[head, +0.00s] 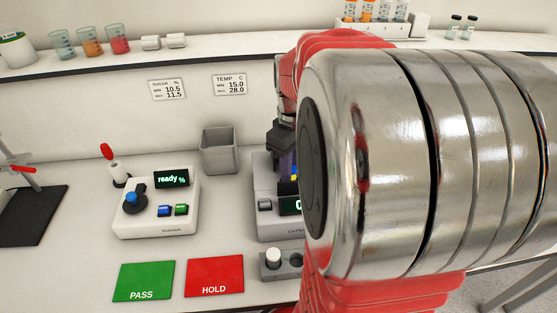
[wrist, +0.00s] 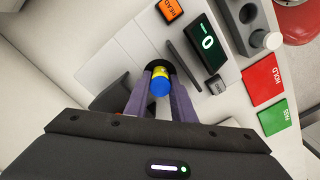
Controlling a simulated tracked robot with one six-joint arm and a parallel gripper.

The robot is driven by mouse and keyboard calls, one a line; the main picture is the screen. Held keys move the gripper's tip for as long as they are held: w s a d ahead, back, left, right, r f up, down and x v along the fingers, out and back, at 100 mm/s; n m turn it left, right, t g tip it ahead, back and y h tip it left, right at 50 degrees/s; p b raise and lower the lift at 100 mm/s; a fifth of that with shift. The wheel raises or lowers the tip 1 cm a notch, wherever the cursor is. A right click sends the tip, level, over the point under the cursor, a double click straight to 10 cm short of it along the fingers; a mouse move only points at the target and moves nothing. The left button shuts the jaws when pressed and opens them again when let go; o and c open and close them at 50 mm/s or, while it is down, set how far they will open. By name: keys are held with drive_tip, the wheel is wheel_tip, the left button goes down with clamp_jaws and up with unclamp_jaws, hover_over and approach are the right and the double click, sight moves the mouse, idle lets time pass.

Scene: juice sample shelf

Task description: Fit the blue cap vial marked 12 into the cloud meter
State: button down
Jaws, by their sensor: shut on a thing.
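The blue cap vial (wrist: 160,86) shows its round blue cap and a yellow band in the wrist view; no number is legible. My gripper (wrist: 161,76) is shut on it, with purple fingers on either side. The cloud meter (head: 266,192) is the pale box right of centre in the head view, largely hidden by my arm. In the wrist view the vial lines up with the meter's dark round well (wrist: 150,66); I cannot tell how deep it sits. A dark flap (wrist: 183,66) stands beside the well, near the lit display (wrist: 207,43).
A small holder (head: 270,271) with a white-topped piece stands in front of the meter. The sugar meter (head: 154,217), green PASS mat (head: 143,281) and red HOLD mat (head: 214,277) lie left. A grey bin (head: 219,150) stands behind. My arm blocks the right side.

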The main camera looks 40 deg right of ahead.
drive_tip(key=shift+f, duration=0.6)
drive_tip(key=c, duration=1.8)
unclamp_jaws()
drive_tip(key=o, duration=0.4)
drive_tip(key=shift+a+f, duration=0.1)
drive_tip(key=shift+c, duration=0.2)
drive_tip(key=shift+s, duration=0.1)
wheel_tip(320, 180, up, 14)
drive_tip(key=shift+d, duration=0.2)
